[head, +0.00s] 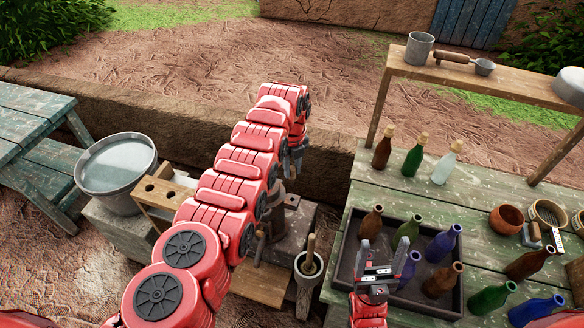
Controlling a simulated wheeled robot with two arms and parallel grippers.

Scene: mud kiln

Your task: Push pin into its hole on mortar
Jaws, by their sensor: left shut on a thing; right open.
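My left gripper (293,162) points down above a dark, round upright piece (292,202) on a grey block, just behind the low work area. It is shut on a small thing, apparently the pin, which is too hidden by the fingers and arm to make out. A mortar-like vessel (308,266) with a wooden stick standing in it is nearer and to the right. I cannot tell which of these two is the mortar, and no hole shows clearly. My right gripper (380,262) is open and empty over the front of the bottle tray.
The dark tray (343,270) with several bottles sits on the green table (480,210), with more bottles behind and to the right. A wooden shelf (500,88) stands above. A metal basin (117,165) and a holed wooden rack (160,192) are at left. A mud wall (200,137) runs behind.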

